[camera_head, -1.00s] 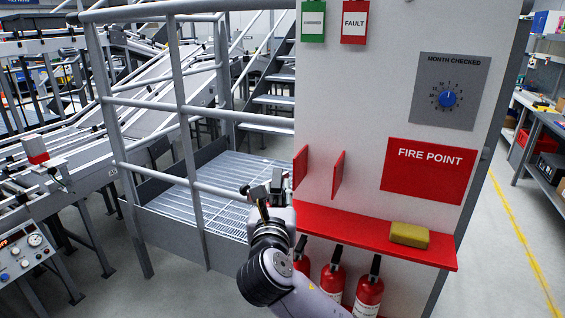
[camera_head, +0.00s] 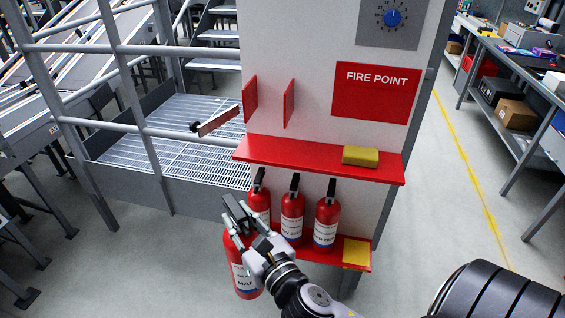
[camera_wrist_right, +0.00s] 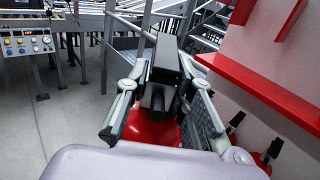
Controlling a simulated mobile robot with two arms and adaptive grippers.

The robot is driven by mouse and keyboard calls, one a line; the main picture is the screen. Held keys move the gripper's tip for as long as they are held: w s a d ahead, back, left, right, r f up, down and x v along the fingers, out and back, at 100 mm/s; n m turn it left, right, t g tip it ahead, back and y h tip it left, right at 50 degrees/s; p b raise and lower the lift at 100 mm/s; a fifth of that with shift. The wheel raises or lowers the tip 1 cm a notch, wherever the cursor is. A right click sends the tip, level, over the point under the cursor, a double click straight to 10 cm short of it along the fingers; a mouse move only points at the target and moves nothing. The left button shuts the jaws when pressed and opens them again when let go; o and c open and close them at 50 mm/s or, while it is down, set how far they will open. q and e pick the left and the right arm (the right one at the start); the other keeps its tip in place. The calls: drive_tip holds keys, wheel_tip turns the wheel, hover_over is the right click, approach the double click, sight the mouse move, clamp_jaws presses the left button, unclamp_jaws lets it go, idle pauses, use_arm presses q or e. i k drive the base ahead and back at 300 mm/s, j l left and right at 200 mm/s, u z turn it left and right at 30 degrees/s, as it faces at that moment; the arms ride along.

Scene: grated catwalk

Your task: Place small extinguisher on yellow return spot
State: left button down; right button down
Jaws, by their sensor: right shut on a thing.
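My right gripper (camera_head: 240,217) is shut on a red extinguisher (camera_head: 239,268) near its black top. The extinguisher hangs roughly upright, left of and in front of the lower red shelf. In the right wrist view my right gripper (camera_wrist_right: 155,100) holds the black head, with the red body (camera_wrist_right: 152,128) below it. The yellow spot (camera_head: 356,254) lies bare at the right end of the lower red shelf (camera_head: 342,266). Three extinguishers, left (camera_head: 259,200), middle (camera_head: 292,212) and right (camera_head: 326,217), stand in a row on that shelf. My left gripper is not in view.
An upper red shelf (camera_head: 305,156) with a yellow sponge-like block (camera_head: 361,156) overhangs the row. Two red plates stick out from the white panel above. A grey railing (camera_head: 135,118) stands at left.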

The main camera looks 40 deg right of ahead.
sight(357, 252)
drive_tip(key=k+z, duration=0.1)
drive_tip(key=z, duration=0.25)
drive_tip(key=k+z, duration=0.1)
drive_tip(key=z, duration=0.3)
drive_tip(key=k+l+z, duration=0.1)
drive_tip(key=z, duration=0.25)
